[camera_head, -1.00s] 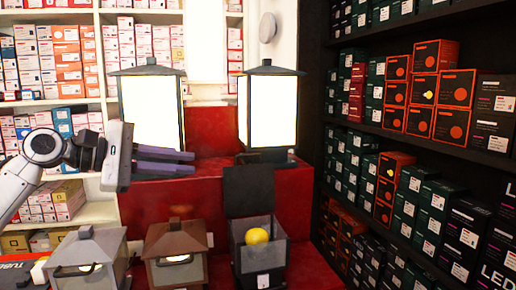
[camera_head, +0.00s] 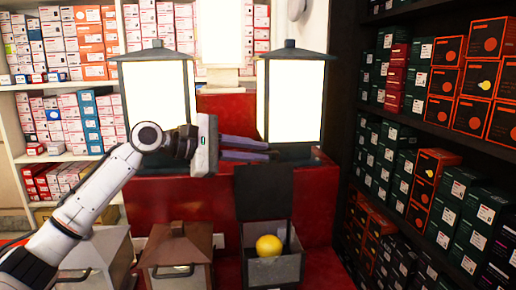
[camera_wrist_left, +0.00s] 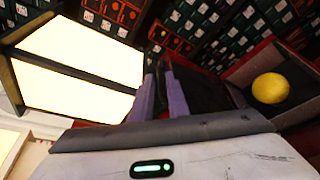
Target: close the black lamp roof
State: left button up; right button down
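The black lamp (camera_head: 275,268) stands low in the middle of the head view, with a yellow ball-shaped bulb (camera_head: 269,246) inside. Its roof (camera_head: 263,195) is raised upright at the back of the open top. My left gripper (camera_head: 268,150) is level and empty just above the roof's upper edge. Its two purple-grey fingers are slightly apart. In the left wrist view the fingers (camera_wrist_left: 158,68) point at a dark panel (camera_wrist_left: 203,90), seemingly the roof, and the bulb (camera_wrist_left: 270,88) shows at the right. Contact with the roof cannot be told. My right gripper is out of view.
Two large lit lanterns (camera_head: 155,100) (camera_head: 290,100) stand behind on a red stepped display (camera_head: 215,188). A brown lantern (camera_head: 178,255) and a grey lantern (camera_head: 100,258) stand to the left. Dark shelves (camera_head: 425,115) full of boxes line the right side.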

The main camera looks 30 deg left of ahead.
pick_arm(q)
jog(key=shift+w+d+f, duration=0.15)
jog(key=shift+w+d, duration=0.1)
jog(key=shift+w, duration=0.05)
grip_shut()
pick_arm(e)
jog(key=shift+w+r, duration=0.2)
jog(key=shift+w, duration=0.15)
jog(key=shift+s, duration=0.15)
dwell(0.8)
